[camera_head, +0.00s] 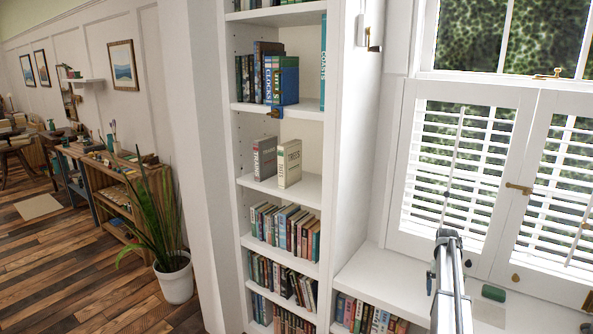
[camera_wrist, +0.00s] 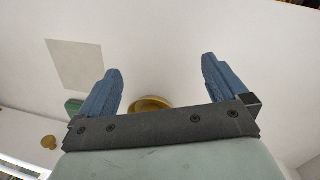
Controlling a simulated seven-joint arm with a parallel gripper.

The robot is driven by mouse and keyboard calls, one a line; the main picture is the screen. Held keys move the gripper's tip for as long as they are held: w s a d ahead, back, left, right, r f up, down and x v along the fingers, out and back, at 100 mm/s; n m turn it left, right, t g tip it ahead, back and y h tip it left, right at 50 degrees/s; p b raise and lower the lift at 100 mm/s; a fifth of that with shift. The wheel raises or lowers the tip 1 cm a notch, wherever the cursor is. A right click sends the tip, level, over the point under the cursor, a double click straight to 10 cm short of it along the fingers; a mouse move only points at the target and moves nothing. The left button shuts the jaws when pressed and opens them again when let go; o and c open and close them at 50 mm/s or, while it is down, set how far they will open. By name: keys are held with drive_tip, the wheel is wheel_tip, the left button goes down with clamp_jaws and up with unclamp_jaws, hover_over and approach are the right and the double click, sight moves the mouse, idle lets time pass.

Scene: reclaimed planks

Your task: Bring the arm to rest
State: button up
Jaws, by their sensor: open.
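My gripper (camera_wrist: 161,65) is open in the wrist view, with its two blue fingers wide apart and nothing held between them. It faces a plain pale surface. A round brass-coloured thing (camera_wrist: 150,103) shows between and behind the fingers, partly hidden by the gripper's dark crossbar. In the head view my arm (camera_head: 450,285) rises at the lower right, in front of the white window ledge (camera_head: 385,282). I cannot make out the gripper's fingers in that view.
A white bookcase (camera_head: 338,160) with books stands left of the arm. Shutters (camera_head: 465,165) are behind it. A green block (camera_head: 495,292) lies on the ledge, right of the arm. The wrist view shows a grey rectangle (camera_wrist: 75,63) and a brass knob (camera_wrist: 48,142). A potted plant (camera_head: 173,276) stands far left.

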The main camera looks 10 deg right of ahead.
drive_tip(key=s+a+f+n+g+h, duration=0.1)
drive_tip(key=s+a+f, duration=0.2)
drive_tip(key=a, duration=0.6)
drive_tip(key=s+a+f+n, duration=0.2)
drive_tip(key=a+f, duration=0.1)
drive_tip(key=a, duration=0.6)
drive_tip(key=s+a+f+n+g+y, duration=0.1)
drive_tip(key=s+a+f, duration=0.5)
drive_tip(key=a+f, duration=0.25)
drive_tip(key=s+a+f+n, duration=0.1)
drive_tip(key=s+a+f, duration=0.55)
drive_tip(key=f, duration=0.25)
drive_tip(key=s+a+f+g, duration=0.1)
drive_tip(key=s+a+f, duration=0.2)
drive_tip(key=s, duration=0.6)
drive_tip(key=s+a+f+g, duration=0.1)
drive_tip(key=s+a+f, duration=0.3)
drive_tip(key=s+a, duration=0.4)
drive_tip(key=s+a+f+n+g+y, duration=0.1)
drive_tip(key=s+a+f, duration=0.3)
drive_tip(key=s, duration=0.7)
drive_tip(key=shift+s+a, duration=0.15)
drive_tip(key=shift+a, duration=0.5)
drive_tip(key=shift+f, duration=0.1)
